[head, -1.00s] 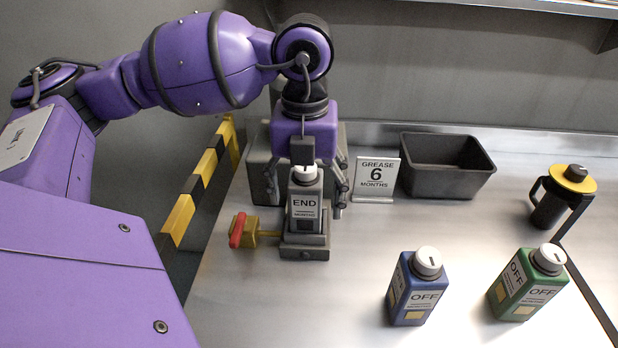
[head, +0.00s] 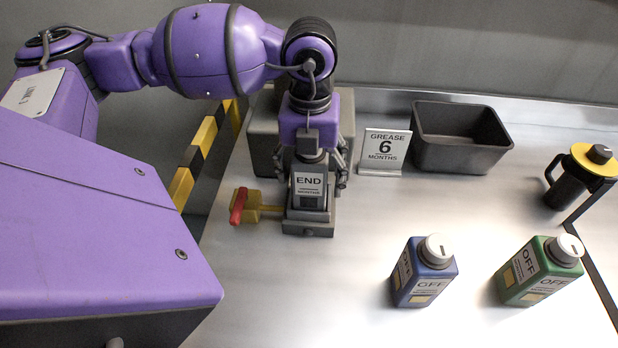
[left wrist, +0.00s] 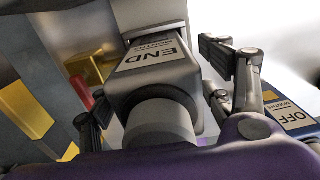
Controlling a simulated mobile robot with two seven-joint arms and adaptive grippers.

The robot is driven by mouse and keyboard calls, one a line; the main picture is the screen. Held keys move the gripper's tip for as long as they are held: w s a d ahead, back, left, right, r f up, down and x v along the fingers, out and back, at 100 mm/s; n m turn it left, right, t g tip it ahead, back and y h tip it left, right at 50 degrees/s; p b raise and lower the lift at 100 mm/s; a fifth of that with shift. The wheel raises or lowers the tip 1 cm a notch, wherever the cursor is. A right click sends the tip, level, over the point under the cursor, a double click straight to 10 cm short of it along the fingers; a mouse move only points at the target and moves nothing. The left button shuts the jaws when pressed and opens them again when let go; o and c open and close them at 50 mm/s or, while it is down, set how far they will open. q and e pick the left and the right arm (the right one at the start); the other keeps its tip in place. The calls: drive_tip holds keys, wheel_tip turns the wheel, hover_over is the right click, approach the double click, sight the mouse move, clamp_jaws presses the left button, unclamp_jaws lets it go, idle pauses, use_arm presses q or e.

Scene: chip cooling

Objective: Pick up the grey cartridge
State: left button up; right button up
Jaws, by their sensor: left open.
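The grey cartridge (head: 309,185), labelled END, stands upright in a grey holder (head: 307,226) on the metal counter. My left gripper (head: 313,178) is above it with its fingers open on either side of the cartridge's upper body. In the left wrist view the cartridge's END label (left wrist: 155,50) and round cap (left wrist: 160,122) lie between the spread fingers. The cap is mostly hidden by the gripper in the head view. I cannot tell whether a finger touches the cartridge. My right gripper does not show.
A red-handled yellow valve (head: 245,206) sits left of the holder. A grease sign (head: 383,150) and black bin (head: 462,150) stand behind right. A blue bottle (head: 424,272), a green bottle (head: 540,270) and a black-yellow jug (head: 568,185) are to the right. A yellow-black barrier (head: 195,160) runs left.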

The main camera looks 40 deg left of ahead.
use_arm(q)
drive_tip(key=shift+f, duration=0.5)
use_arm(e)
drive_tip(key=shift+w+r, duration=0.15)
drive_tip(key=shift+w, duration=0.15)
use_arm(q)
drive_tip(key=c, duration=1.2)
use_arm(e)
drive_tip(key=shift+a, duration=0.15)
use_arm(q)
drive_tip(key=shift+r, duration=0.1)
drive_tip(key=shift+c, duration=0.2)
